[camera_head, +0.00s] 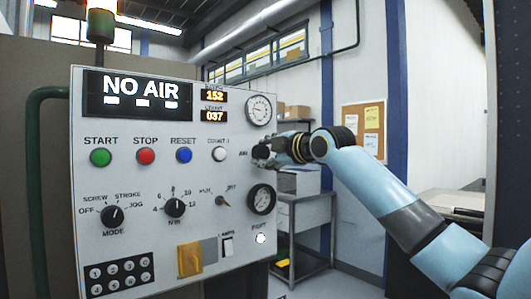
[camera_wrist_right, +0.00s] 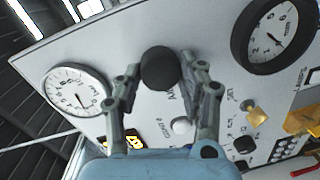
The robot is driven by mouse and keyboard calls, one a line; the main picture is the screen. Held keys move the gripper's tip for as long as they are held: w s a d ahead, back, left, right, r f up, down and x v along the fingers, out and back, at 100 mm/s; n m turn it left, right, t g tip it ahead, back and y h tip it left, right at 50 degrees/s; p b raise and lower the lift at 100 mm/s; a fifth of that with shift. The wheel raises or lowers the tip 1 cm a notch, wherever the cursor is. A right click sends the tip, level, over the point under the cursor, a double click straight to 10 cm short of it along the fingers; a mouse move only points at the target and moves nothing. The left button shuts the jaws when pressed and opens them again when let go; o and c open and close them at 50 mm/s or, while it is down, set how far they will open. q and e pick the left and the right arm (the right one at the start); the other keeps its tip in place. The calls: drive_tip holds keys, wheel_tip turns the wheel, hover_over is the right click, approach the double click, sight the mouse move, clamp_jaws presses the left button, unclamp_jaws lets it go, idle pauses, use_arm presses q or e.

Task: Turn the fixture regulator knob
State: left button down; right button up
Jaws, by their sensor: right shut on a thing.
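The fixture regulator knob (camera_wrist_right: 160,68) is a round black knob on the white control panel (camera_head: 140,262), between two gauges, beside a label that seems to read AIR. In the right wrist view it sits between the fingertips of my right gripper (camera_wrist_right: 161,78), which is shut on it. In the head view my right gripper (camera_head: 262,155) reaches the panel's right edge from the right and hides most of the knob. One gauge (camera_head: 260,110) is above the gripper and another gauge (camera_head: 262,199) below it. A display (camera_head: 138,86) reads NO AIR. My left gripper is not in view.
Coloured buttons, such as the blue one (camera_head: 184,155), and the selector dials (camera_head: 174,208) lie to the left on the panel. A yellow cover (camera_head: 190,260) is low on it. A grey table (camera_head: 308,210) stands behind at the right.

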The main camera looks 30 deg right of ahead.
drive_tip(key=shift+f, duration=0.1)
idle(0.4)
drive_tip(key=o, duration=1.2)
drive_tip(key=shift+c, duration=0.2)
drive_tip(key=shift+s, duration=0.1)
drive_tip(key=s+r, duration=0.1)
drive_tip(key=s, duration=1)
drive_tip(key=shift+s+d, duration=0.15)
drive_tip(key=shift+s, duration=0.25)
